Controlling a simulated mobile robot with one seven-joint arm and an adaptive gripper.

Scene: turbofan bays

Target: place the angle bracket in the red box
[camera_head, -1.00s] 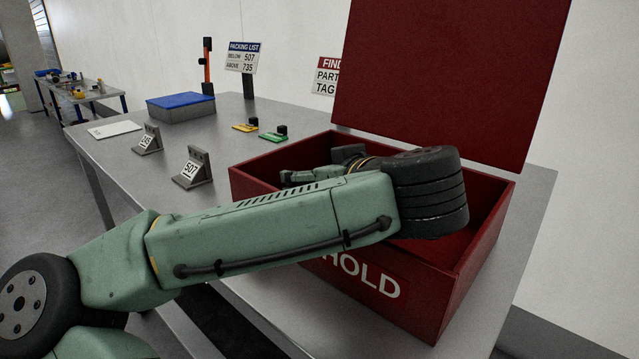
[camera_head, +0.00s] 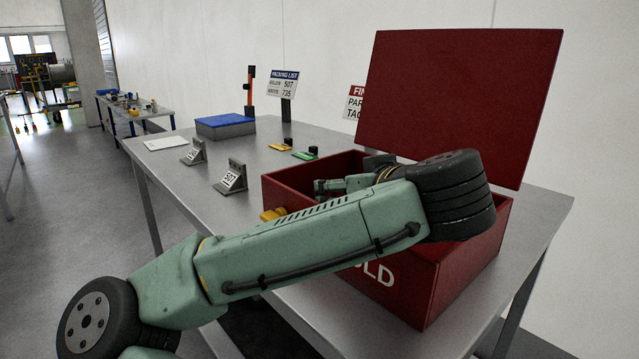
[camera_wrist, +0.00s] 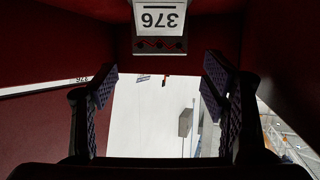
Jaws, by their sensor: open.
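The red box (camera_head: 440,275) stands on the bench with its lid up. My arm reaches across its front, and my wrist is over its opening. My gripper (camera_wrist: 160,85) is open with nothing between its fingers in the wrist view. A dark piece with a white label 376 (camera_wrist: 160,18) shows upside down at the top of that view, between dark red walls. It may be the angle bracket, but its shape is mostly cut off. Two grey angle brackets stand on the bench left of the box: one labelled 507 (camera_head: 232,177), the other (camera_head: 194,152) with an unclear number.
A yellow object (camera_head: 272,214) is beside the box's left wall, partly behind my arm. A blue-lidded grey box (camera_head: 225,126), a white sheet (camera_head: 166,143), and small yellow and green pieces (camera_head: 304,155) lie farther back. A packing list sign (camera_head: 284,83) stands behind them.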

